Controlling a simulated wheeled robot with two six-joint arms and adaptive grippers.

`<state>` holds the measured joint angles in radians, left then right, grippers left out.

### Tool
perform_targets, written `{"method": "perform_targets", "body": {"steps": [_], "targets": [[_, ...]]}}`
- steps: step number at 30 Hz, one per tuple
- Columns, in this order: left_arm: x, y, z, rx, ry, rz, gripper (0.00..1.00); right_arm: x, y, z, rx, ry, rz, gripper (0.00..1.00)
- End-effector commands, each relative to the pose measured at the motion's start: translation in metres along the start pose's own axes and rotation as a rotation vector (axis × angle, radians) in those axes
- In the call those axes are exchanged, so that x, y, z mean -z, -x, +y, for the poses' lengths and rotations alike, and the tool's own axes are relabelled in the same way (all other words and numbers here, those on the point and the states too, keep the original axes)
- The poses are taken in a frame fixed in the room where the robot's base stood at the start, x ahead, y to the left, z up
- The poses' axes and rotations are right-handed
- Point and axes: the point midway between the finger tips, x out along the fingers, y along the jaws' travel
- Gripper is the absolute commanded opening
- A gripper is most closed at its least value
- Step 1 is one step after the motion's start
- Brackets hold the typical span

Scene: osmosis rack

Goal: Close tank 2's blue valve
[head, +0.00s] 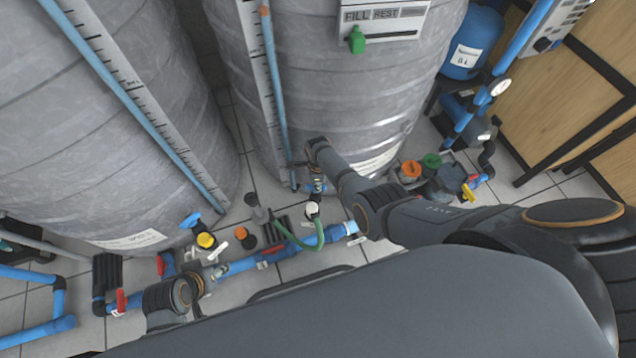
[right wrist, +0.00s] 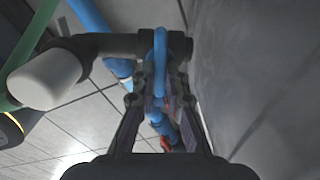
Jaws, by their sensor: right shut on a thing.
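My right gripper (head: 314,182) reaches down to the foot of the right-hand grey tank (head: 330,85), where my wrist partly hides it. In the right wrist view my right gripper (right wrist: 160,103) is shut on a blue valve handle (right wrist: 160,48), which stands upright between the fingers beside the tank wall. The tank number is not readable. Another blue valve handle (head: 191,220) sits at the foot of the left-hand grey tank (head: 70,130). Part of my left arm shows low on the left in the head view; its fingers cannot be seen.
A white fitting (head: 312,209) with a green hose (head: 290,238) stands beside my gripper. Blue pipes (head: 335,234) run along the tiled floor. Orange (head: 411,169) and green (head: 432,160) caps and a yellow handle (head: 468,192) lie to the right, near my arm.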

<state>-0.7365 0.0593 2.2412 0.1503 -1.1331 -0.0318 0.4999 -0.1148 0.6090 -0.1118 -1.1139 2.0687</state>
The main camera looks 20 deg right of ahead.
Motion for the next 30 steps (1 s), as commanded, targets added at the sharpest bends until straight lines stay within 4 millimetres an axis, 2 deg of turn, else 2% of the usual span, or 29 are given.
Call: {"method": "perform_targets", "body": {"steps": [19, 20, 24, 25, 30], "targets": [[0.0032, 0.0015, -0.001, 0.003, -0.004, 0.001, 0.35, 0.0014, -0.0002, 0.0, 0.0, -0.054, 0.003, 0.0], [0.0033, 0.0015, -0.001, 0.003, -0.004, 0.001, 0.35, 0.0014, -0.0002, 0.0, 0.0, -0.054, 0.003, 0.13], [0.0035, 0.0016, -0.001, 0.003, -0.004, 0.002, 0.35, 0.001, -0.0002, 0.0002, 0.0, -0.053, 0.002, 0.32], [0.0035, 0.0016, -0.001, 0.003, -0.004, 0.002, 0.35, 0.0009, -0.0002, 0.0002, 0.0, -0.053, 0.002, 0.35], [0.0037, 0.0017, -0.0009, 0.003, -0.004, 0.002, 0.35, 0.0005, -0.0001, 0.0004, 0.0, -0.052, 0.001, 0.35]]}}
